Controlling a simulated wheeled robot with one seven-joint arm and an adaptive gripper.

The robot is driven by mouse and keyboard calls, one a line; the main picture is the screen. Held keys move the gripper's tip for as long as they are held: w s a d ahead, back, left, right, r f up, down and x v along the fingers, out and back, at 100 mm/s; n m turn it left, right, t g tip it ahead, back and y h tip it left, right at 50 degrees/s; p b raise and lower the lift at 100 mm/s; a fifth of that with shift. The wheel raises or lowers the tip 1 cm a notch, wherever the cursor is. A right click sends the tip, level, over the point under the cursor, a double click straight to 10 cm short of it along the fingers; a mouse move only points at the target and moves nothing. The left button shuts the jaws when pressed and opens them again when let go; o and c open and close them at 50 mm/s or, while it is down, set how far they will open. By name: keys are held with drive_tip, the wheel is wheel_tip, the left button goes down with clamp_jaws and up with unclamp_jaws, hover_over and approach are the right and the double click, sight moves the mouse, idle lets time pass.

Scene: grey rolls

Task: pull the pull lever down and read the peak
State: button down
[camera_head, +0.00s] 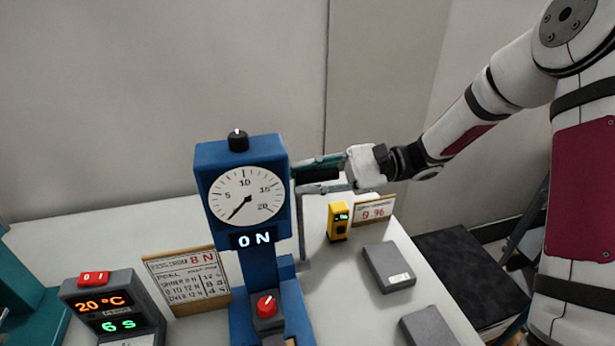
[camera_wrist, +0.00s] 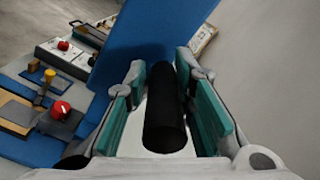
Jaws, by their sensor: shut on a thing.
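The blue pull tester (camera_head: 215,155) stands upright on the bench, with a round dial (camera_head: 245,197) and a display (camera_head: 254,240) reading 0 N. The dial needle points to the lower left, near the low end. The black grip of the pull lever (camera_head: 320,174) sticks out at the tester's right side, at dial height. My gripper (camera_head: 307,175) reaches it from the right and is shut on it. In the wrist view the black grip (camera_wrist: 165,115) lies between my teal-padded fingers (camera_wrist: 160,75). A red knob (camera_head: 267,305) sits on the tester's base.
A printed sheet (camera_head: 188,280) and a grey box with 20 °C and 6 s displays (camera_head: 112,308) stand left. A yellow device (camera_head: 338,222), a card reading 9.96 (camera_head: 374,210) and grey blocks (camera_head: 389,267) (camera_head: 428,326) are right.

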drive_tip(key=shift+s+r+n, duration=0.2)
drive_tip(key=shift+n, duration=0.1)
drive_tip(key=s+d+f+n+p, duration=0.2)
drive_tip(key=s+f+n+p, duration=0.3)
drive_tip(key=s, duration=0.5)
drive_tip(key=s+d+f+n+p, duration=0.2)
drive_tip(key=s+f+n+p, duration=0.3)
drive_tip(key=s+n, duration=0.3)
drive_tip(key=shift+s+f+n+p, duration=0.15)
drive_tip(key=shift+s+n+p, duration=0.25)
drive_tip(key=shift+s, duration=0.5)
drive_tip(key=shift+d, duration=0.1)
drive_tip(key=c, duration=1.4)
unclamp_jaws()
drive_tip(key=shift+c, duration=0.2)
